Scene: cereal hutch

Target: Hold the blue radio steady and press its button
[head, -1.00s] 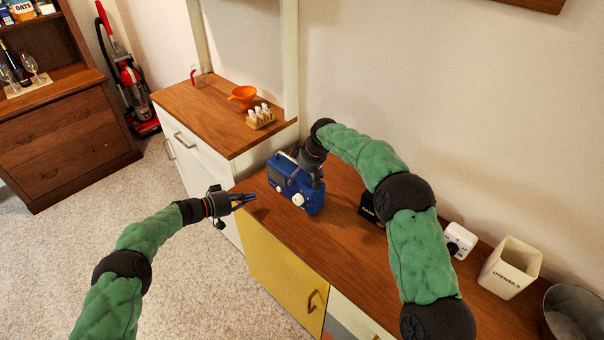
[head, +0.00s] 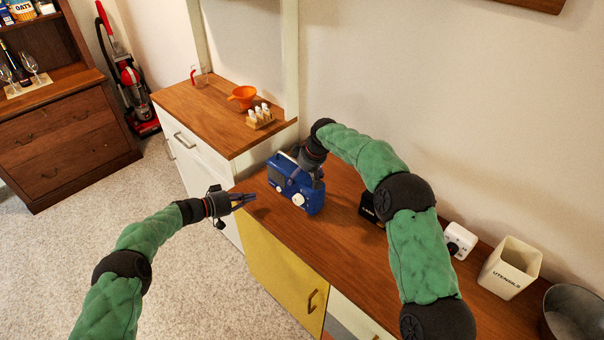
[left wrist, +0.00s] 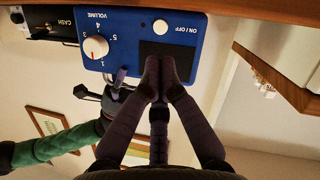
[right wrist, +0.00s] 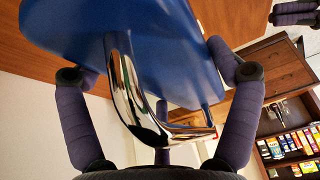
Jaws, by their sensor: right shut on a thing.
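The blue radio (head: 283,182) stands on the wooden counter near its front left corner. In the left wrist view the radio (left wrist: 130,20) appears upside down, with a white ON/OFF button (left wrist: 160,26), a white volume knob (left wrist: 96,47) and a dark panel. My right gripper (head: 313,174) is shut on the radio from above and behind; in the right wrist view its fingers flank the body, with the chrome handle (right wrist: 132,85) between them. My left gripper (head: 250,199) has its fingertips together, empty, in front of the radio. Its tips (left wrist: 158,62) overlap the dark panel in view; contact with the button is not visible.
A black cash box (head: 369,208), a white timer (head: 460,240), a utensils pot (head: 511,268) and a metal bowl (head: 575,315) stand along the counter to the right. A left counter holds an orange funnel (head: 242,95) and a small rack (head: 260,118). The counter's front middle is clear.

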